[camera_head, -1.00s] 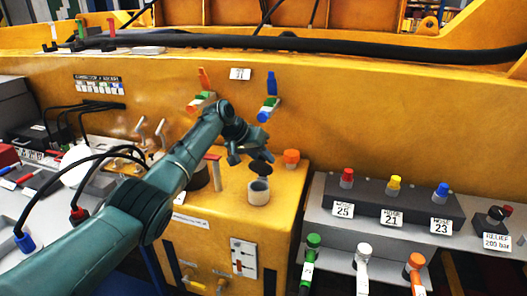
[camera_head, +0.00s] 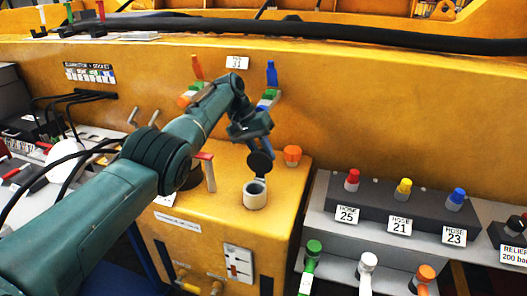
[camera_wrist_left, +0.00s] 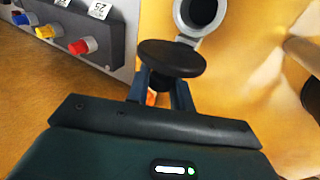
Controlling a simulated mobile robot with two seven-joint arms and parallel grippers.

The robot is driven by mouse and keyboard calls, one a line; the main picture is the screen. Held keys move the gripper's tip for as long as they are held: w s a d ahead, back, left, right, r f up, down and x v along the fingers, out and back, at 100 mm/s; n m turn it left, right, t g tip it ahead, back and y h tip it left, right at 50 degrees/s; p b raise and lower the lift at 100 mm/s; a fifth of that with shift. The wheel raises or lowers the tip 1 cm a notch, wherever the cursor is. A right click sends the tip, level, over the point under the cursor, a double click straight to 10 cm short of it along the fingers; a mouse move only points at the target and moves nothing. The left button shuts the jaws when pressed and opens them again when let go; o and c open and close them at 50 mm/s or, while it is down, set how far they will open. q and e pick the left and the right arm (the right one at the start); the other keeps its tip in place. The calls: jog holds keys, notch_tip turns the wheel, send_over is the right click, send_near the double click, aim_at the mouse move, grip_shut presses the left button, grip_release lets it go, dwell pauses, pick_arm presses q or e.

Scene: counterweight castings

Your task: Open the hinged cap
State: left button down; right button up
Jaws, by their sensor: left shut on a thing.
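The hinged cap (camera_head: 260,163) is a dark round disc standing raised and tilted at the back of a pale cylindrical filler neck (camera_head: 255,198). The neck's round mouth is uncovered. In the left wrist view, the cap (camera_wrist_left: 170,56) lies in front of the fingertips and the neck's ring (camera_wrist_left: 201,14) shows at the top. My left gripper (camera_head: 260,147) reaches down from behind and above the neck, shut on the cap. My right gripper is out of view.
An orange knob (camera_head: 292,154) stands just right of the cap. A red-topped handle (camera_head: 207,170) is to the left. A dark block (camera_head: 384,203) with coloured knobs sits on the grey shelf at the right.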

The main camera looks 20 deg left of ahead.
pick_arm(q)
jog(key=c, duration=1.3)
grip_release()
jog(key=shift+o, duration=0.2)
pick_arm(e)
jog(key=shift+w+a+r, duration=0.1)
pick_arm(q)
jog(key=shift+a+r, duration=0.2)
jog(key=shift+r, duration=0.25)
jog(key=p+v, duration=0.3)
jog(key=v, duration=0.9)
jog(key=shift+p, duration=0.3)
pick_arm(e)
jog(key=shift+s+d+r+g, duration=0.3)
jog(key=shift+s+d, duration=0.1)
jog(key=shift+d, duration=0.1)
